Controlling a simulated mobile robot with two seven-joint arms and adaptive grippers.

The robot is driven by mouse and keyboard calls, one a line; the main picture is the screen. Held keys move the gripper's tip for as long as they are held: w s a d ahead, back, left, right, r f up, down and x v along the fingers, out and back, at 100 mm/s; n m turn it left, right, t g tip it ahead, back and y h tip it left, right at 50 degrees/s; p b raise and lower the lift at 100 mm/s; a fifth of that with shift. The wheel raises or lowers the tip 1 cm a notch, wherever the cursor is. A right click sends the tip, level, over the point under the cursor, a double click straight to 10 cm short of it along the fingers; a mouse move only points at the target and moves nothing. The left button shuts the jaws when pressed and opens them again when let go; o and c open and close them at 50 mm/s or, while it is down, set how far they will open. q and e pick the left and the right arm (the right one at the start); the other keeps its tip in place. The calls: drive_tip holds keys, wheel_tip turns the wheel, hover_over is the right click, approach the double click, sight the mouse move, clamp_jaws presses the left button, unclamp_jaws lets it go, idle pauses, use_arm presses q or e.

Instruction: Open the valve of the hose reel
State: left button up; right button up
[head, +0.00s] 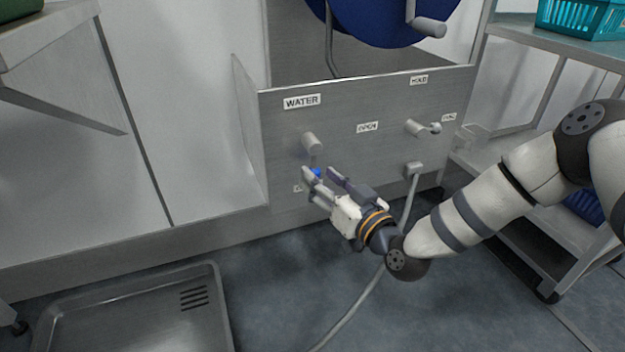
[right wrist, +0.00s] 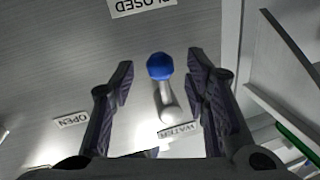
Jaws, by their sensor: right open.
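The valve is a grey hub (head: 312,143) under the WATER label on a metal panel (head: 350,105). Its lever hangs down to a blue ball knob (head: 316,173), pointing toward a label partly hidden by my gripper. My right gripper (head: 321,177) is open at the knob. In the right wrist view the blue knob (right wrist: 159,66) lies between the open fingers, with gaps on both sides. The CLOSED label (right wrist: 142,6) is beyond the knob; the OPEN label (right wrist: 71,122) is to the left. The blue hose reel (head: 385,18) is above the panel. My left gripper is out of view.
A second hub (head: 417,128) with a pale-knobbed lever is right of the valve, under the HOLD label. A grey hose (head: 352,308) runs down to the floor. A metal tray (head: 135,312) lies at lower left. A shelf rack (head: 535,185) stands on the right.

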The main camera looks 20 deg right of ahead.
sight(315, 172)
drive_tip(key=x, duration=0.2)
drive_tip(key=shift+w+a+f+b, duration=0.1)
drive_tip(key=shift+w+f+b, duration=0.05)
drive_tip(key=shift+w+b, duration=0.15)
drive_tip(key=shift+w, duration=0.2)
clamp_jaws()
